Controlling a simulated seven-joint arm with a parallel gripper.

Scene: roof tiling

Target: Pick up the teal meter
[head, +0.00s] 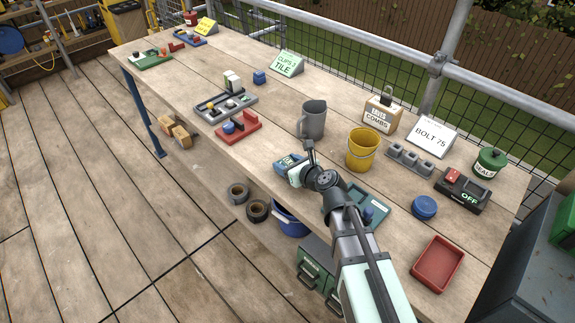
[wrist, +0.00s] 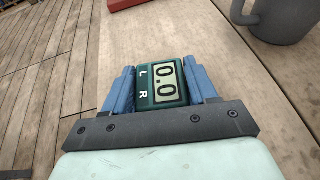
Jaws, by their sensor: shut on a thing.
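The teal meter (wrist: 162,88) is a small dark teal block with a grey display reading 0.0 and the letters L and R. In the wrist view it sits between the two blue fingers of my gripper (wrist: 163,84), which are shut on its sides. In the head view my gripper (head: 290,163) is at the bench's near edge, left of the yellow bucket. The meter is mostly hidden there by the gripper. I cannot tell whether it touches the bench top or is just above it.
A grey jug (head: 312,122) stands close behind my gripper. A yellow bucket (head: 361,152) is to the right. A teal tray (head: 376,212) lies beside my arm, and a red tray (head: 437,262) is further right. A red stand (head: 247,127) is to the left. The bench (head: 268,150) between is clear.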

